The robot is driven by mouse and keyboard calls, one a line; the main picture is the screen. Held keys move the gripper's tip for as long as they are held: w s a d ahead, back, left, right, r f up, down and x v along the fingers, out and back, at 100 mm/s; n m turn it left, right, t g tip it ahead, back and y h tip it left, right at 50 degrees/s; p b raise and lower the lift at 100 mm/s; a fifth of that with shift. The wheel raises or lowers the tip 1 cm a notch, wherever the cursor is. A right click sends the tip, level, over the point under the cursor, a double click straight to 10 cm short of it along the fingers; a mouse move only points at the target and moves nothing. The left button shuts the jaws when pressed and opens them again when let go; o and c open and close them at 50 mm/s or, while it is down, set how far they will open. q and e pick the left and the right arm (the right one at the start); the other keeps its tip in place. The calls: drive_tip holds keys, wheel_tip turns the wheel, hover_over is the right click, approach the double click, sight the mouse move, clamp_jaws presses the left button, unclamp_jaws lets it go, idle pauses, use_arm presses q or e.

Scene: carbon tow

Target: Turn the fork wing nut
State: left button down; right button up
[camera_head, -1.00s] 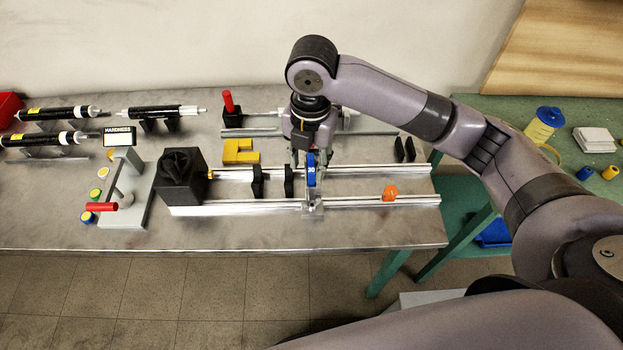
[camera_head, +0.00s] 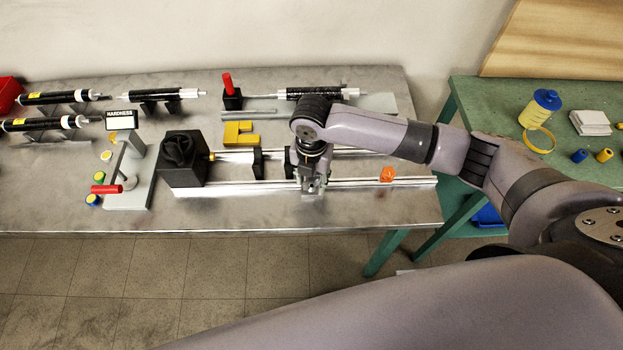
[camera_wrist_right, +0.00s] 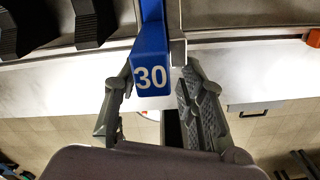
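My right gripper (camera_head: 314,188) is over the front rail in the head view, and the arm partly hides what is under it. In the right wrist view, the right gripper (camera_wrist_right: 158,85) has its fingers apart, one on each side of a blue part marked 30 (camera_wrist_right: 152,78). I cannot tell whether either finger touches it. A grey upright plate (camera_wrist_right: 178,52) stands beside the blue part. No wing nut can be made out clearly. A small orange piece (camera_head: 387,174) sits at the rails to the right; it also shows in the right wrist view (camera_wrist_right: 314,38). My left gripper is not in view.
The twin-rail bench (camera_head: 240,188) carries a black chuck block (camera_head: 182,158) at its left end. A yellow block (camera_head: 238,133), a red-handled stand (camera_head: 231,92) and a hardness tester (camera_head: 128,170) are nearby. A green table (camera_head: 480,100) stands at right.

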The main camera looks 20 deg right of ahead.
drive_tip(key=shift+f, duration=0.8)
drive_tip(key=shift+c, duration=0.2)
clamp_jaws()
